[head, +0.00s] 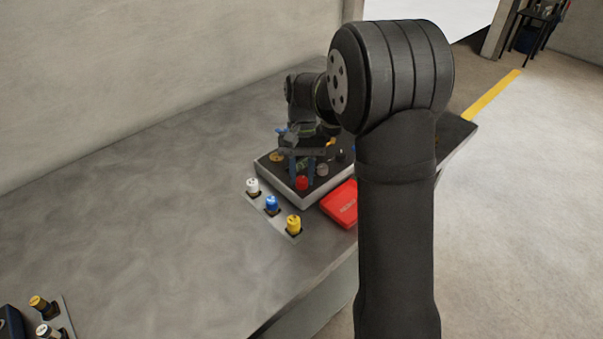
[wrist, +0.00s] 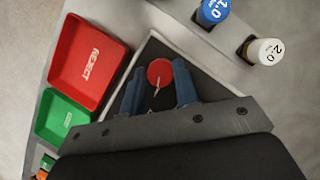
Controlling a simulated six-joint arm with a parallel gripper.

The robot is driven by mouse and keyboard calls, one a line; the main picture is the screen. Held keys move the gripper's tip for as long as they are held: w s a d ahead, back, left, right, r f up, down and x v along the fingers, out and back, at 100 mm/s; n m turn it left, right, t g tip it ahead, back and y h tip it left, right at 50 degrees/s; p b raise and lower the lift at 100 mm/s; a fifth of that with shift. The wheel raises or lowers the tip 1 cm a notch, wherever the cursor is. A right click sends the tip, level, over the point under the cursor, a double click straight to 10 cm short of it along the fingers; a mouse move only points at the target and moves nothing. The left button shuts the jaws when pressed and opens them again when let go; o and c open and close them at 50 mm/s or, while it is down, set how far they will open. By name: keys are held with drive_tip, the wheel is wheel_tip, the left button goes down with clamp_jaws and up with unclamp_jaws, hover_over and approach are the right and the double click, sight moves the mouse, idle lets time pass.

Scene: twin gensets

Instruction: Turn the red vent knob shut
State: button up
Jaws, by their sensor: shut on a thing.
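The red vent knob (head: 302,184) sits on the dark top of the panel box (head: 314,201), near its front edge. In the wrist view the red knob (wrist: 160,72) shows a round top, with a thin pale mark beside it. My gripper (head: 301,168) points down over the panel. In the wrist view the blue fingers of my gripper (wrist: 158,80) stand on both sides of the knob, shut on it. The exact contact at the knob's sides is hard to see.
A red reject tray (head: 342,204) lies close beside the panel, with a green tray (wrist: 63,118) beyond it. White (head: 253,186), blue (head: 272,203) and yellow (head: 293,223) capped pieces stand in front. My arm covers the right. The bench's left is mostly clear.

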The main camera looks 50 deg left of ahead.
drive_tip(key=shift+m, duration=0.3)
drive_tip(key=o, duration=1)
drive_tip(key=v, duration=1.7)
drive_tip(key=shift+w+d+r, duration=0.1)
drive_tip(key=shift+r, duration=0.15)
drive_tip(key=shift+f, duration=0.1)
drive_tip(key=x, duration=1.7)
drive_tip(key=shift+f, duration=0.2)
